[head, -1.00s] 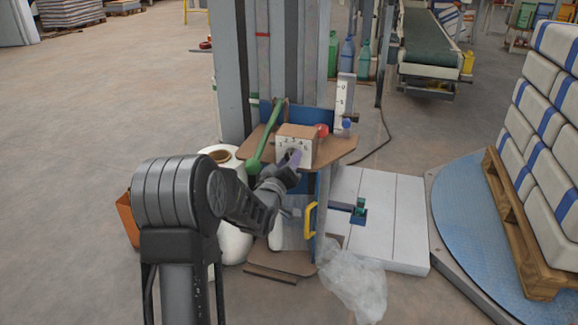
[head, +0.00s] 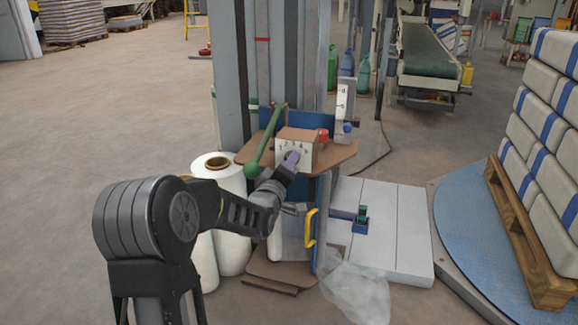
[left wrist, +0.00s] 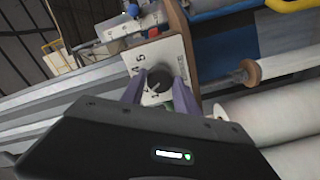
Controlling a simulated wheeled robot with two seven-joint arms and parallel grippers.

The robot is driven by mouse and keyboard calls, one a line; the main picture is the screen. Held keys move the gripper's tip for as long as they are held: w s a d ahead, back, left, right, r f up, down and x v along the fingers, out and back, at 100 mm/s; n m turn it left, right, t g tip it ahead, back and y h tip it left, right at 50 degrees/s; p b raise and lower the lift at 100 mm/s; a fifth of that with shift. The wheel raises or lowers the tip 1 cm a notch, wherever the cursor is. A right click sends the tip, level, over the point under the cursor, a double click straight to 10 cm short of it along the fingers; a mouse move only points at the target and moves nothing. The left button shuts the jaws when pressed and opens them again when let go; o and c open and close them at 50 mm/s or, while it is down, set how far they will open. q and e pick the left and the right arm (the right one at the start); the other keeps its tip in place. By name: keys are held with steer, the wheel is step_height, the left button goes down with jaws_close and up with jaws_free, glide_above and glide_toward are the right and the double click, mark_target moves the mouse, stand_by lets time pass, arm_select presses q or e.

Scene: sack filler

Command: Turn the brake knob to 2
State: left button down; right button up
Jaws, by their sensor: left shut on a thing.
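The brake knob (left wrist: 158,80) is a dark round knob on the white, numbered face of a small box (head: 297,143) that stands on a brown shelf. In the left wrist view the purple fingers of my left gripper (left wrist: 158,92) lie on either side of the knob and are shut on it. In the head view my left gripper (head: 290,162) reaches the front of the box and hides the knob. Some numbers show on the dial plate (left wrist: 178,58), but I cannot tell which one the knob points to. My right gripper is not in view.
A green lever (head: 262,145) stands left of the box, and a red knob (head: 322,134) is at its right. A yellow handle (head: 311,228) hangs below the shelf (head: 340,154). White film rolls (head: 232,230) stand at the left. A stacked pallet (head: 530,235) is at the right.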

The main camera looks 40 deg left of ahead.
arm_select(q)
steer(key=c, duration=0.9)
jaws_free()
steer(key=p+v, duration=0.1)
steer(key=v, duration=0.6)
steer(key=shift+s+d+p, duration=0.15)
steer(key=shift+s+p, duration=0.2)
steer(key=shift+s, duration=0.05)
steer(key=shift+f, duration=0.1)
